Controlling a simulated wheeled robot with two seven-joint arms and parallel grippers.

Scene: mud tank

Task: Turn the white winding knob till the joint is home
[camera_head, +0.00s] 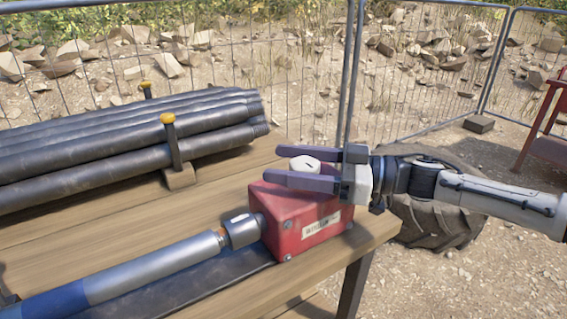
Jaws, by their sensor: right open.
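The white winding knob (305,163) sits on top of a red box (290,212) near the right end of the wooden table. My right gripper (282,167) reaches in from the right, level, with its two purple fingers open on either side of the knob. Whether the fingers touch the knob cannot be told. A grey metal joint (241,230) sits against the box's left side, at the end of a silver and blue rod (150,268). A thin orange-brown band shows beside the joint's collar. My left gripper is not in view.
Dark pipes (110,140) lie stacked on the wooden table (215,178) behind the rod, held by posts with yellow caps (167,118). A wire fence (300,80) stands behind. A tyre (432,222) lies on the ground beyond the table's right edge. A red frame (545,140) stands far right.

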